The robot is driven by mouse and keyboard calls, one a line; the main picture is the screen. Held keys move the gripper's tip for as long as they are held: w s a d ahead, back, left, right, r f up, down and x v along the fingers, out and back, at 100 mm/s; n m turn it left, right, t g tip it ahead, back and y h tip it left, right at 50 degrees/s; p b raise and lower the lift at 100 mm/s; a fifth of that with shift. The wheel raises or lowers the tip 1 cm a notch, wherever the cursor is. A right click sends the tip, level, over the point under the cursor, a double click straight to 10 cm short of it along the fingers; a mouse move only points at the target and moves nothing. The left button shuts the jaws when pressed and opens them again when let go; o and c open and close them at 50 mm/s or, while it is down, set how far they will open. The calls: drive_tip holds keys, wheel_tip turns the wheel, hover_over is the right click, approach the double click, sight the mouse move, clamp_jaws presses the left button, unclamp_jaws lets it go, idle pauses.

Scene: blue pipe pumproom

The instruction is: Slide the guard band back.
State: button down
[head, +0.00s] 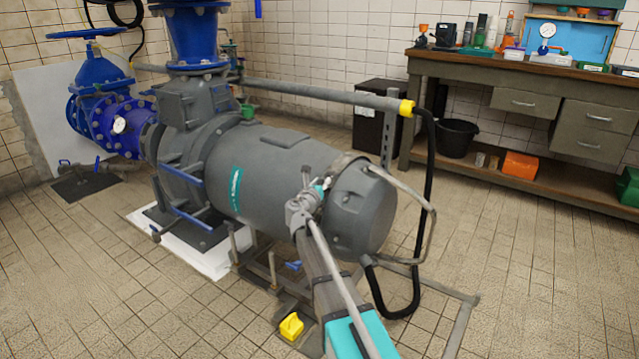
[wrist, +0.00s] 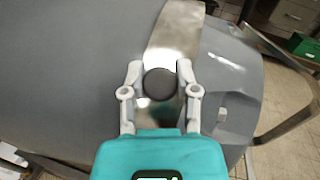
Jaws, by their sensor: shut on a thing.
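The guard band (wrist: 178,32) is a shiny metal strip that wraps around the grey motor housing near its rounded end. In the head view a narrow part of the band (head: 343,164) shows at the top of the housing, and my arm hides part of its near side. A dark round knob (wrist: 160,84) stands at the band. My gripper (wrist: 160,74) is shut on the knob, with one pale finger on each side of it. In the head view my gripper (head: 309,199) is against the near side of the motor, and the knob is hard to make out there.
A bent metal rail (head: 428,208) and a black hose (head: 424,190) stand right of the motor end. A yellow object (head: 291,326) lies on the floor near my arm. Floor at right is mostly clear.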

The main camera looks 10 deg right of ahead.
drive_tip(key=shift+s+d, duration=1.35)
drive_tip(key=shift+c, duration=1.8)
unclamp_jaws()
drive_tip(key=shift+a, duration=0.1)
drive_tip(key=v, duration=1.2)
drive_tip(key=shift+f, duration=0.1)
